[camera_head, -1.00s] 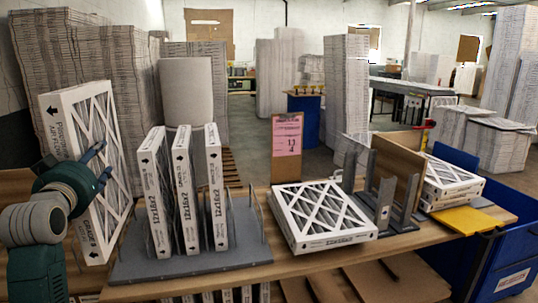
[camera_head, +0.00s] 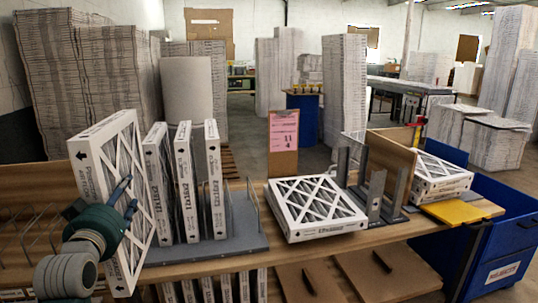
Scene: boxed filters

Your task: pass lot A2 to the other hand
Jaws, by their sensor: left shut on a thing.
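A large white-framed filter (camera_head: 131,160) with a criss-cross face stands upright and slightly tilted at the left of the head view. My left gripper (camera_head: 104,206) is shut on this filter at its left side, with a dark finger across its face. I cannot read a lot A2 mark on it. The held filter is in front of the left part of the grey rack (camera_head: 250,240) and hides some of it. My right gripper is not in view.
Three thin filters (camera_head: 184,180) stand upright in the rack. A flat filter (camera_head: 315,210) lies mid-bench (camera_head: 215,262), left of grey metal uprights (camera_head: 375,195). A clipboard with a pink sheet (camera_head: 284,135) stands behind it. Stacked filters (camera_head: 440,180) and a blue bin (camera_head: 500,250) are at right.

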